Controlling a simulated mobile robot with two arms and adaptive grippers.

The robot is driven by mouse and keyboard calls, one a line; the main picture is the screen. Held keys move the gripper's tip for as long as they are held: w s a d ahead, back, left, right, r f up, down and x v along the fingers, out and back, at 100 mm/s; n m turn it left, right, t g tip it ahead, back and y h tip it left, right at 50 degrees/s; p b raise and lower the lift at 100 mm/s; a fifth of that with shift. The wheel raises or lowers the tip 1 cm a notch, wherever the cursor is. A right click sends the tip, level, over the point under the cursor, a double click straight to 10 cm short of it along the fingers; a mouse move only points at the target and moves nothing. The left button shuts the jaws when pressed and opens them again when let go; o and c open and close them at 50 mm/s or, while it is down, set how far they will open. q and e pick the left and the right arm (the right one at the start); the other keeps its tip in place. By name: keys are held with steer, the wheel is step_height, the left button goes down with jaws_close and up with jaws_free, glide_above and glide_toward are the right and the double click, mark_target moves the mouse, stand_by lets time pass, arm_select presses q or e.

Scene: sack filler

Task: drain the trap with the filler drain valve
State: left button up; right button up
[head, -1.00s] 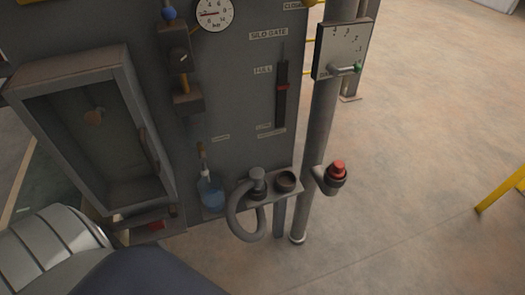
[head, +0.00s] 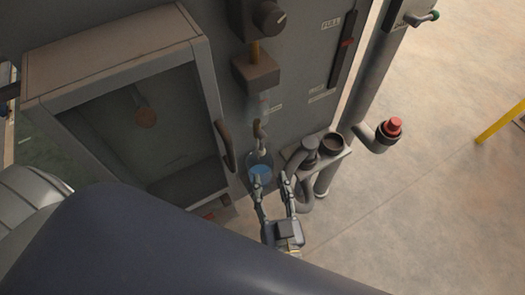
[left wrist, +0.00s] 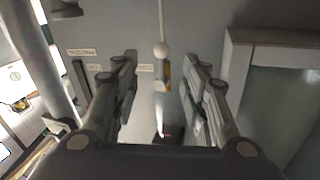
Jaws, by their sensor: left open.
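The trap (head: 263,104) appears as a small clear bowl under a brown block on the grey panel in the head view. Below it is a small brown fitting, seemingly the drain valve (head: 260,130). A clear bottle (head: 260,172) with blue liquid stands under the fitting. My left gripper (head: 271,180) is open and empty, fingers pointing to the panel, just in front and right of the bottle, partly overlapping it. In the left wrist view, a small yellowish and dark piece (left wrist: 163,76) shows between the open fingers, apart from both. My right gripper is not in view.
A grey glass-fronted cabinet (head: 120,55) with a brown handle is left of the bottle. A grey hose (head: 305,195) and a round cup (head: 332,143) are at the right. A red button (head: 393,127) sits on the post.

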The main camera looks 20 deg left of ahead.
mark_target(262, 155)
arm_select(q)
steer(key=p+x, duration=0.2)
steer(key=x, duration=0.5)
steer(key=shift+w+a+r, duration=0.1)
steer(key=shift+w+a, duration=0.55)
steer(key=shift+w, duration=0.1)
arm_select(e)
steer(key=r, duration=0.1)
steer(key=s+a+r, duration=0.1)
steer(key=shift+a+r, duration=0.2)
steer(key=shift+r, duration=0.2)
arm_select(q)
steer(key=c, duration=0.8)
jaws_close()
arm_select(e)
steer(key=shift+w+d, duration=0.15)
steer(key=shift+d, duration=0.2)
